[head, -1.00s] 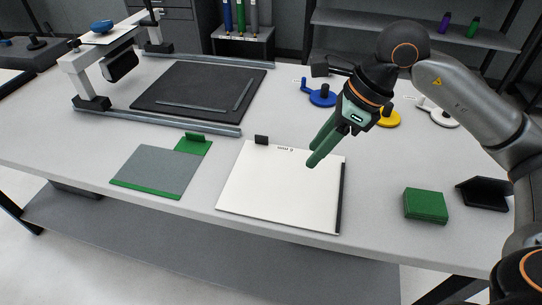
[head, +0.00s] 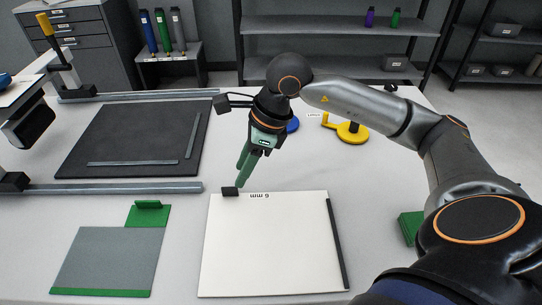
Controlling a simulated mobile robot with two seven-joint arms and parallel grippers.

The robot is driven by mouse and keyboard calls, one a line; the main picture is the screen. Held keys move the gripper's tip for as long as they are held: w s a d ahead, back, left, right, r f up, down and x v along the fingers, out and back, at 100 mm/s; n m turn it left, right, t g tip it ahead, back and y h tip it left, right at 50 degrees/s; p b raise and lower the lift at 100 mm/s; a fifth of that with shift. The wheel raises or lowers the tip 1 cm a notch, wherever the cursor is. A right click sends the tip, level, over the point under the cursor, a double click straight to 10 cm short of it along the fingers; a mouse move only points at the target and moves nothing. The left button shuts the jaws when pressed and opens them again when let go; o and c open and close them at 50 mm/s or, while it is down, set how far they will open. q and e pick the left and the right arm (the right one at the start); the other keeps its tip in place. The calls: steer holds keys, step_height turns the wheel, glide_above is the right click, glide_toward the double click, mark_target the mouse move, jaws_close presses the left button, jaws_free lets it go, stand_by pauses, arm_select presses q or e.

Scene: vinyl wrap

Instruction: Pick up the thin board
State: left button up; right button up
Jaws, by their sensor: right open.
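A white flat board (head: 265,250) marked "6 mm" lies on the table, with a black strip along its right edge. Which of the two is the thin board I cannot tell. My left gripper is not in view.
A dark mat (head: 135,135) with metal bars lies at the back left, between rails (head: 120,188).

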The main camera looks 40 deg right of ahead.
mark_target(233, 187)
steer(key=shift+x, duration=3.05)
steer(key=shift+w, duration=0.15)
jaws_close()
